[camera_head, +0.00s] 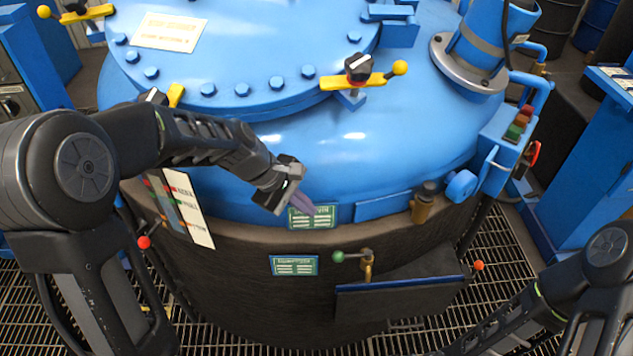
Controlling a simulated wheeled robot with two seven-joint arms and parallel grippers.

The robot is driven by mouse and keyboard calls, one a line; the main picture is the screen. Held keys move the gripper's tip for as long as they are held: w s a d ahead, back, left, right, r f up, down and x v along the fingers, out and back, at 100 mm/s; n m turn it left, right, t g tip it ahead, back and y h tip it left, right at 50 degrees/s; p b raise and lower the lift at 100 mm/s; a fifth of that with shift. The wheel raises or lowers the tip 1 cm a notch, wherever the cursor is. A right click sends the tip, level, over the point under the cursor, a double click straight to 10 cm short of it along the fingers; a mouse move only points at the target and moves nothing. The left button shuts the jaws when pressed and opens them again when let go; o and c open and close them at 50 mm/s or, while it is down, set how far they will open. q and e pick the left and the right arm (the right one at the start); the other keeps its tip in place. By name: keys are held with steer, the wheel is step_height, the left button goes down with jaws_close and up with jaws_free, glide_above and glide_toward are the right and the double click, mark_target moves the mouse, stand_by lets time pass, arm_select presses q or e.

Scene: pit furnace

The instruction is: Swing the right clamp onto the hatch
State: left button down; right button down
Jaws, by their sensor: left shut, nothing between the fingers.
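The round blue hatch (240,55) with bolts around its rim lies on top of the furnace. The right clamp (345,82) is a yellow bar with a black knob and a yellow ball at its right end. The bar's left end meets the hatch rim in the picture; I cannot tell if it presses on it. My left gripper (304,202) is shut and empty, in front of the furnace dome near a green label, well below the clamp. My right arm shows at the lower right, but its gripper is out of view.
Another yellow clamp (88,14) is at the upper left; one more (175,94) is partly behind my left arm. A blue pipe (490,40) rises at the right, near a box with coloured buttons (517,125). A dark ledge (400,284) juts out in front.

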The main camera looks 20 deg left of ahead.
arm_select(q)
steer(key=s+d+f+m+g+y, duration=0.1)
steer(key=s+f+m, duration=0.25)
steer(key=f, duration=0.55)
steer(key=s+d+f+m+g+y, duration=0.15)
steer(key=s+f, duration=0.25)
steer(key=f, duration=0.5)
steer(key=s+d+f+m, duration=0.3)
steer(key=s+d+f, duration=0.1)
steer(key=s, duration=0.4)
steer(key=s+d+f+m+h, duration=0.1)
steer(key=s+d+f+m, duration=0.3)
steer(key=s+f, duration=0.3)
steer(key=shift+s, duration=0.45)
steer(key=shift+w+d, duration=0.1)
